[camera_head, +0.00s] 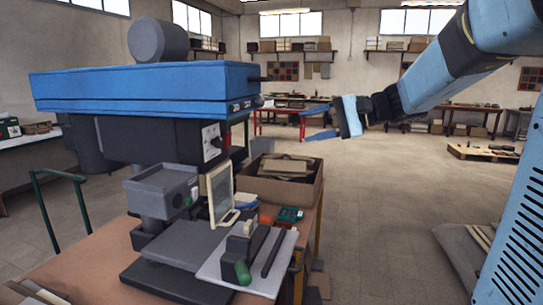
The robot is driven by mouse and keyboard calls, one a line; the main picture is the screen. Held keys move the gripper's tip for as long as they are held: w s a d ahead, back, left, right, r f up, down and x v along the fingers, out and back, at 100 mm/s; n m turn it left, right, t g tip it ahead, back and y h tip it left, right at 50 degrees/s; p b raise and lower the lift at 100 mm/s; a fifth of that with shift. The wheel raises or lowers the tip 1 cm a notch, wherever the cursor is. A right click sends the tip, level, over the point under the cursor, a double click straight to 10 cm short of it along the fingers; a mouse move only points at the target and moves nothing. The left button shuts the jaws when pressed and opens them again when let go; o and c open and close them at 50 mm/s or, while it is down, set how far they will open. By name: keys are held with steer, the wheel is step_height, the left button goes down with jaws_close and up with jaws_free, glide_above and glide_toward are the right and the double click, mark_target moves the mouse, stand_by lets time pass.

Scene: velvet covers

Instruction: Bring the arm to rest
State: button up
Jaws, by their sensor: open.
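My gripper (316,123) is at the end of my blue arm (440,72), which reaches in from the upper right. The gripper is held in the air, with its fingers pointing left toward the blue-topped machine. Its jaws are open, and nothing shows between them. The gripper appears apart from the machine and from the cardboard box below it.
A blue-topped drill press (150,85) stands on a workbench (85,268) at left. Open floor (380,220) spreads right of the bench. A pallet (485,152) lies farther back.

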steer(key=s+d+f+n+g+h, duration=0.1)
steer(key=s+f+h, duration=0.3)
steer(key=s, duration=0.3)
steer(key=s+d+f+n+h, duration=0.1)
steer(key=s+f+h, duration=0.25)
steer(key=s, duration=0.35)
steer(key=s+d+f+n+t+h, duration=0.2)
steer(key=s+d+f+h, duration=0.3)
steer(key=s+d, duration=0.3)
steer(key=shift+d+f+n+t+h, duration=0.15)
steer(key=shift+n+t+h, duration=0.15)
steer(key=shift+h, duration=0.45)
steer(key=shift+c, duration=0.4)
